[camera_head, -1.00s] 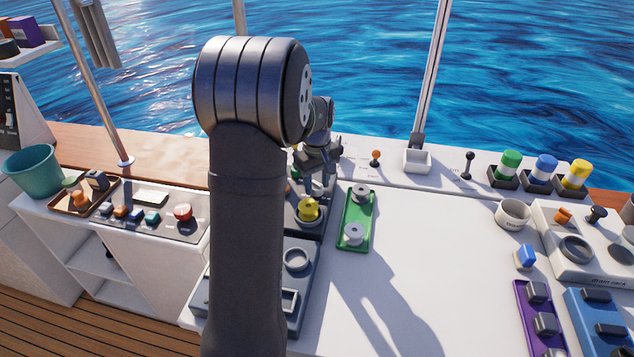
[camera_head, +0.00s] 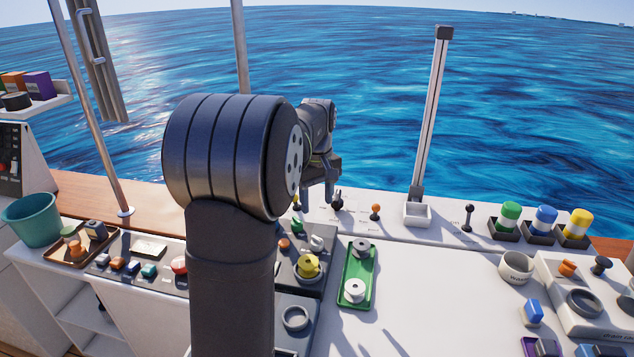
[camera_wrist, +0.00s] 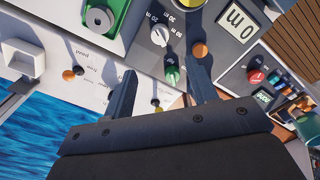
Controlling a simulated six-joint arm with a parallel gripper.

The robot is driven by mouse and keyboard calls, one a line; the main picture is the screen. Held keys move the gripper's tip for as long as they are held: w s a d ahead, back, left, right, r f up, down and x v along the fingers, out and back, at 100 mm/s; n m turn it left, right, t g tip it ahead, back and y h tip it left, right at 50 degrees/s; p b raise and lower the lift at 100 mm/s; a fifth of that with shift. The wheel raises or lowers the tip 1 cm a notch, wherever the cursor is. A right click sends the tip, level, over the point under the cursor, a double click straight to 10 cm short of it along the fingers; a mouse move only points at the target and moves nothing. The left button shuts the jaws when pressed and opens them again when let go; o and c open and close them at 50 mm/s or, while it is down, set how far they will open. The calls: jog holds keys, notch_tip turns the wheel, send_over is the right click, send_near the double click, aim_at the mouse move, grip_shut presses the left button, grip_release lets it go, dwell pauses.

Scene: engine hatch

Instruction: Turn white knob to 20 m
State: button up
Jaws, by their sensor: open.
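The white knob (camera_wrist: 159,36) sits on a grey panel, with printed metre marks around it that appear upside down and are only partly legible. It shows small in the head view (camera_head: 317,243). A white display (camera_wrist: 238,18) beside it seems to read "0 m", upside down. My gripper (camera_wrist: 165,70) is open and empty, its two fingers apart. In the wrist view the knob lies beyond the fingertips, between their lines, untouched. In the head view my gripper (camera_head: 317,196) is raised above the back edge of the console, behind the knob's panel.
A green-tipped lever (camera_wrist: 172,75) and an orange knob (camera_wrist: 200,50) stand close to the white knob. A green tray (camera_head: 371,260) with two spools lies to the right. A yellow knob (camera_head: 308,266) is in front. The white tabletop further right has free room.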

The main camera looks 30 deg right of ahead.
notch_tip(320, 180, up, 5)
send_over(317, 238)
jog(key=shift+f, duration=0.1)
dwell(0.5)
notch_tip(317, 238, down, 18)
jog(key=shift+r, duration=0.25)
dwell(0.3)
jog(key=shift+f, duration=0.25)
jog(key=shift+r+m, duration=0.25)
jog(key=shift+m, duration=0.25)
jog(key=m, duration=0.4)
jog(key=shift+m, duration=0.3)
jog(key=m, duration=0.6)
jog(key=shift+m, duration=0.3)
jog(key=shift+r, duration=1.15)
dwell(0.4)
